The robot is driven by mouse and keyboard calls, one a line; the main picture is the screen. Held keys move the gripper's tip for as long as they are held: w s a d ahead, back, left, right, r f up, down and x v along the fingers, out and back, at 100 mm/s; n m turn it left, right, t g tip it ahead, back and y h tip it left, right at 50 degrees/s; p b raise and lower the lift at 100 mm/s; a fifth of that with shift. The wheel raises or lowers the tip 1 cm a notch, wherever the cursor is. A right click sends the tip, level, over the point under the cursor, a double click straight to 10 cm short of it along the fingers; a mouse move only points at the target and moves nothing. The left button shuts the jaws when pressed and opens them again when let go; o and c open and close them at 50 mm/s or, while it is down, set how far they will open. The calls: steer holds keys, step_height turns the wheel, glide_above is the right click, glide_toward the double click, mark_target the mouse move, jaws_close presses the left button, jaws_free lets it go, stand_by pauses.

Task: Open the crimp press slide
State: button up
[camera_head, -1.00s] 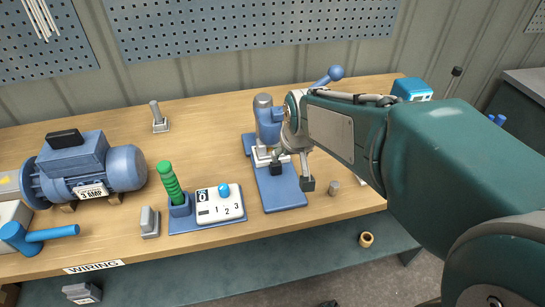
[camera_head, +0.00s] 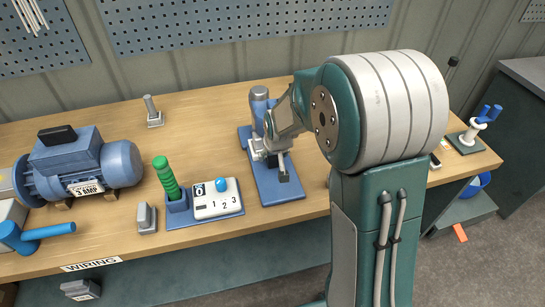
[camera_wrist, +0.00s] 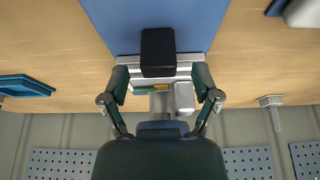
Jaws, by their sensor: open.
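The crimp press stands on a blue base plate (camera_head: 285,190) on the bench, with a grey-capped blue column (camera_head: 259,100) behind. In the wrist view its blue plate (camera_wrist: 155,15) lies at the top, with a black block (camera_wrist: 158,52) on a pale metal slide part (camera_wrist: 183,70). My gripper (camera_wrist: 160,76) is open, with one finger on each side of the black block and metal part; gaps show beside the block. In the head view my gripper (camera_head: 271,160) is low over the press and hides much of its middle.
Left of the press are a control box (camera_head: 215,198) with a blue knob, a green handle (camera_head: 166,180) and a blue motor (camera_head: 85,168). A blue-handled valve (camera_head: 478,125) stands at the bench's right end. Bare wood lies behind the control box.

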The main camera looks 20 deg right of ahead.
steer(key=shift+x, duration=0.95)
jaws_close()
